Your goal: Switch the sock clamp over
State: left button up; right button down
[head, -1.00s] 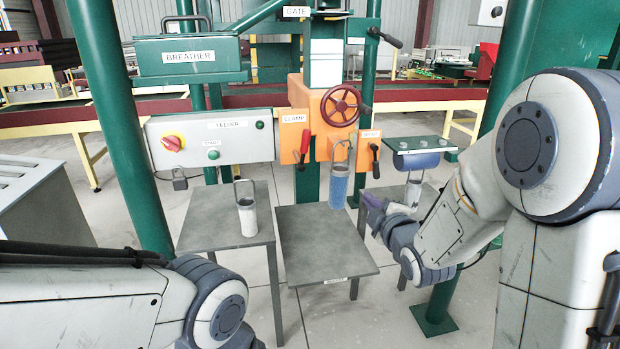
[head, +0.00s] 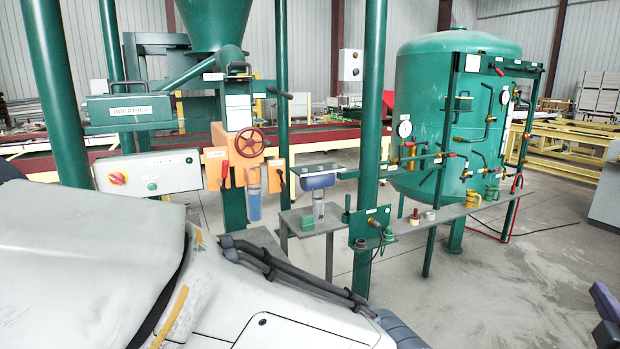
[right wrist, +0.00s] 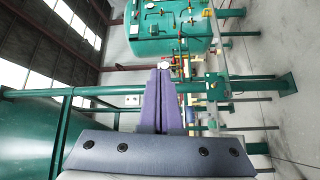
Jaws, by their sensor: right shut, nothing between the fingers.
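The orange valve block (head: 236,146) stands left of centre in the head view, on a green post. A red-handled lever (head: 225,170) hangs at its left side, beside a small label too small to read now. A blue translucent cylinder (head: 254,202) hangs below the block. My right gripper (head: 604,300) shows only in part at the lower right edge, far from the block. In the right wrist view its purple fingers (right wrist: 160,90) are together and empty. My left gripper is not in view.
A dark red handwheel (head: 250,142) is on the block. A grey control panel (head: 150,172) stands left of it. A green post (head: 371,110) and a shelf with fittings (head: 440,213) stand between the block and my right gripper. A large green tank (head: 440,110) stands behind.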

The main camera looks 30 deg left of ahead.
aim_at(223, 189)
jog(key=z, duration=0.05)
jog(key=i, duration=1.1)
jog(key=u, duration=1.6)
jog(key=i, duration=0.7)
jog(key=u, duration=0.75)
